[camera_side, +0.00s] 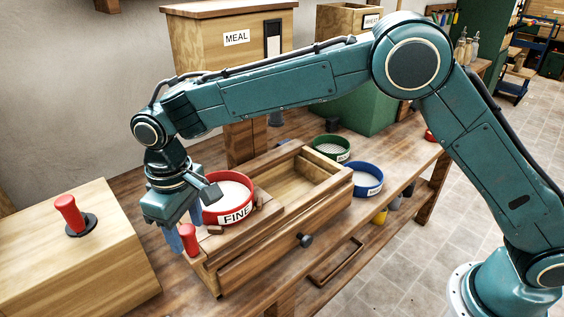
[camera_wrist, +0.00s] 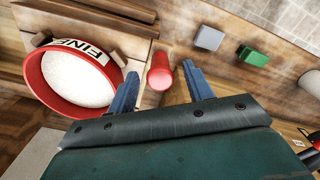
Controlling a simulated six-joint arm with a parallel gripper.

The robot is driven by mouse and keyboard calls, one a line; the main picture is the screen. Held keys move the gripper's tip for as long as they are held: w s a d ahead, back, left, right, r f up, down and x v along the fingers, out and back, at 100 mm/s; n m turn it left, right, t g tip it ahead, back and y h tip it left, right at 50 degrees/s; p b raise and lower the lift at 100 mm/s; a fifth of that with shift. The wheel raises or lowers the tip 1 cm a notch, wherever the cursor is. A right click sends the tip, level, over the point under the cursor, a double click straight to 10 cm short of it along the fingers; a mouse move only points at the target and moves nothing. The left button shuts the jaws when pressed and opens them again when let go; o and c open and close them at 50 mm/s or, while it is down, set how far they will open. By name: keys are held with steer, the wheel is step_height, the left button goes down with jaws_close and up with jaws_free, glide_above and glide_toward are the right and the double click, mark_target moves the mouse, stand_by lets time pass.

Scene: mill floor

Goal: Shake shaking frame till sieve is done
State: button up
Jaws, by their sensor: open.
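A red sieve labelled FINE (camera_side: 236,219), with white meal in it, sits on the wooden shaking frame (camera_side: 268,217) between small wooden blocks. It also shows at the left of the wrist view (camera_wrist: 36,82). The frame's upright red handle (camera_side: 191,239) stands at its near left end. It also shows in the wrist view (camera_wrist: 159,74). My gripper (camera_side: 184,230) is open and points down at the handle. In the wrist view the handle appears between the two blue fingers, with a gap on each side. I cannot tell how far down the fingers reach around it.
A wooden block with a red lever (camera_side: 69,213) is at left. A MEAL bin (camera_side: 235,60) stands at the back.

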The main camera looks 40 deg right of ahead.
steer(key=shift+c, duration=0.4)
steer(key=c, duration=0.8)
glide_above(240, 225)
steer(key=shift+a, duration=4.8)
steer(key=shift+d, duration=4.85)
steer(key=shift+a, duration=0.1)
